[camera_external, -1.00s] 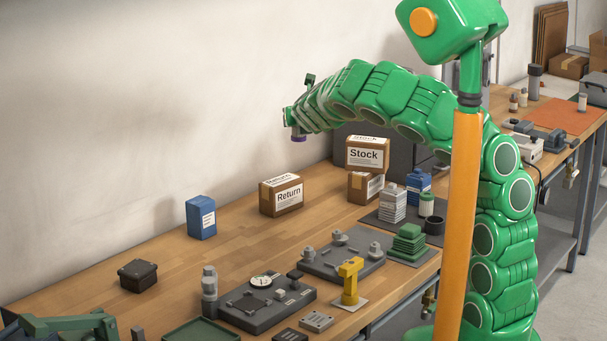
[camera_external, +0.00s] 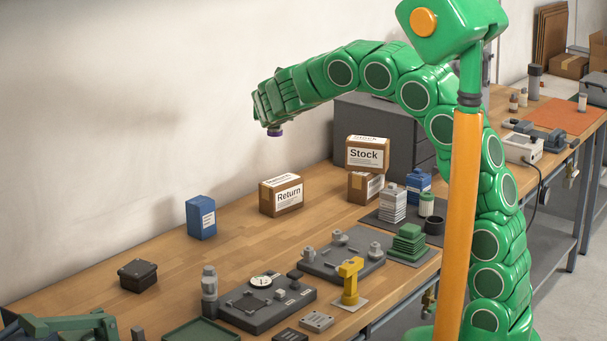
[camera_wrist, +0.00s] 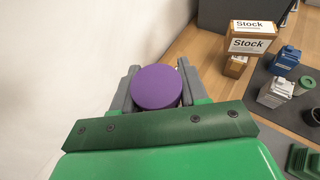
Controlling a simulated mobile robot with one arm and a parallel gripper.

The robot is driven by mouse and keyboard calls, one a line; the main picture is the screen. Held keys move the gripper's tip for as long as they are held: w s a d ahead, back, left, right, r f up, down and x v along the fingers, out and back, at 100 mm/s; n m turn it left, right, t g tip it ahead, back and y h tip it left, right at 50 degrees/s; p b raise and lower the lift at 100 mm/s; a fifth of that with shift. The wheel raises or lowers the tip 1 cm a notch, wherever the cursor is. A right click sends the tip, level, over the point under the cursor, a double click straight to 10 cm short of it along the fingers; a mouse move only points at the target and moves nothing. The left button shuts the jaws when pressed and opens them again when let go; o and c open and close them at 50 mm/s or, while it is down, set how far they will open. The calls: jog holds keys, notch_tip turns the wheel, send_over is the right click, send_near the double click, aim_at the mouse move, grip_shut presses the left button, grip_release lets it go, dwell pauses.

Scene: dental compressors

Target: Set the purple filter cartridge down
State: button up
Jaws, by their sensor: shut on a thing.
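The purple filter cartridge (camera_wrist: 157,87) shows as a round purple disc between the two grey fingers of my gripper (camera_wrist: 158,92) in the wrist view. My gripper is shut on the cartridge, which is clear of the bench and of the boxes. Most of the cartridge's side is hidden in both views.
The Return box (camera_external: 281,195) stands on the workbench (camera_external: 170,262) below my gripper. The Stock box (camera_external: 367,153) sits on another box to its right. A blue container (camera_external: 201,217) stands to the left. Bare wood lies around the Return box. The wall is behind.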

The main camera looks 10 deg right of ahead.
jog(key=s+a+r+m+h, duration=0.3)
jog(key=s+a+h, duration=0.1)
jog(key=s+a, duration=1.15)
notch_tip(320, 180, down, 17)
jog(key=shift+g, duration=0.5)
jog(key=w+a+f, duration=0.6)
jog(key=a, duration=0.1)
jog(key=w+a+f, duration=0.3)
jog(key=shift+w+a+f, duration=0.1)
jog(key=shift+a+f, duration=0.15)
jog(key=shift+a, duration=0.1)
jog(key=shift+w+a+f, duration=0.15)
jog(key=shift+w+f, duration=0.05)
jog(key=shift+f, duration=0.2)
jog(key=shift+w+a+f, duration=0.15)
jog(key=shift+f, duration=1.5)
jog(key=shift+f, duration=0.15)
jog(key=o, duration=1.1)
jog(key=shift+c, duration=0.2)
